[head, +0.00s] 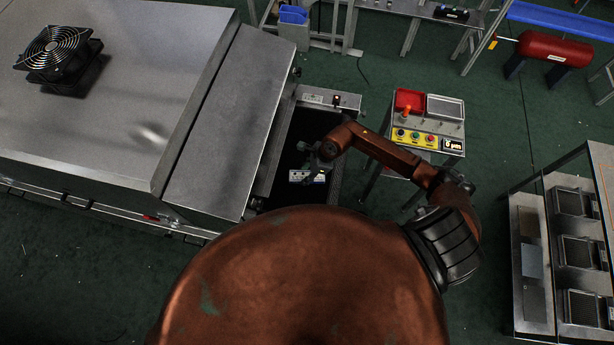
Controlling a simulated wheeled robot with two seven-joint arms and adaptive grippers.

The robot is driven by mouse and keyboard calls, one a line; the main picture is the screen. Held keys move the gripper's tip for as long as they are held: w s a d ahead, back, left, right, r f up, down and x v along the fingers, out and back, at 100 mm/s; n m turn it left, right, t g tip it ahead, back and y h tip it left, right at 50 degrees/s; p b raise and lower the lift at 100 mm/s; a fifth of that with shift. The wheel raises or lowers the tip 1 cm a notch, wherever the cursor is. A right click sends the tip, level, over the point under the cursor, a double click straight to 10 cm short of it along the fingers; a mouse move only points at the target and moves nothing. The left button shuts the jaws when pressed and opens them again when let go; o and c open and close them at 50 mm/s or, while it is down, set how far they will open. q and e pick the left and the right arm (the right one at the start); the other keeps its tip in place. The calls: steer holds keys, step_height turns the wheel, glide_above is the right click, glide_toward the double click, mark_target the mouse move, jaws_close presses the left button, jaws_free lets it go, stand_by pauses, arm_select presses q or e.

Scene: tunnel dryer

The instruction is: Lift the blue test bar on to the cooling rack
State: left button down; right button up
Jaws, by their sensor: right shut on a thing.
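My right arm reaches left over the dark belt (300,135) at the open end of the tunnel dryer (228,125). My right gripper (318,166) is shut on a small bar with white and blue faces (305,176), which I take for the blue test bar. The gripper partly covers it, and I cannot tell whether it touches the belt. My left gripper is not in view. I cannot make out for certain which thing is the cooling rack; a steel frame with several dark box-like units (575,250) stands at the right edge.
A control stand (430,125) with a red tray (409,100) and coloured buttons is right of the belt, close behind my right forearm. A black fan (58,55) sits on the dryer. A red tank (553,47) lies at the back right. Green floor is clear between stand and frame.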

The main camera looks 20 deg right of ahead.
steer(key=c, duration=0.4)
steer(key=shift+o, duration=0.2)
steer(key=shift+r, duration=0.1)
